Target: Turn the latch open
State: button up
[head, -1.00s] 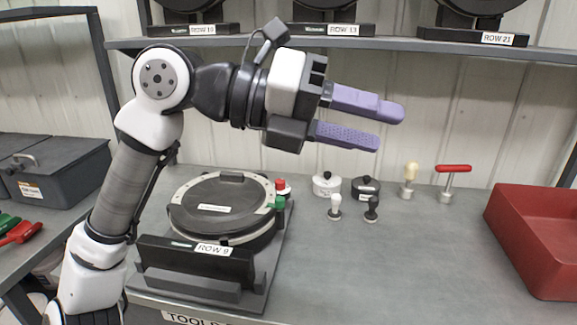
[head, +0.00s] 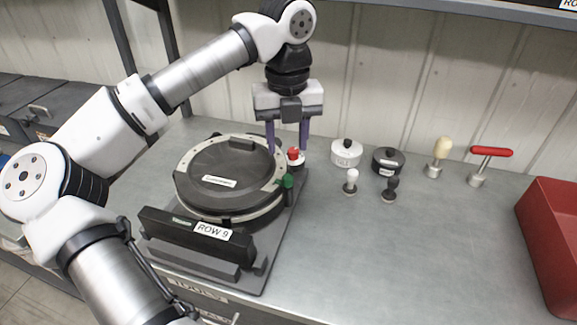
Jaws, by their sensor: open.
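The round seed meter (head: 215,178) lies on a dark base on the bench, with a label reading ROW 9 (head: 212,231) at its front. At its right rim are a red knob (head: 293,153) and a green knob (head: 288,181); I cannot tell which belongs to the latch. My gripper (head: 288,145) points down at the meter's back right edge. Its two purple fingers are apart, with the red knob just below and between them in the picture. Nothing shows between the fingers, and I cannot tell whether they touch the knob.
Right of the meter stand a white pot (head: 346,153), a black pot (head: 388,161), small white (head: 351,181) and black (head: 390,189) knobbed tools, a cream-knobbed tool (head: 439,153) and a red T-handle (head: 490,151). A red bin (head: 553,225) stands far right. The front bench is clear.

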aim_at(288, 177)
notch_tip(288, 177, down, 8)
jog(key=shift+f+p, duration=0.25)
jog(key=shift+p, duration=0.65)
grip_shut()
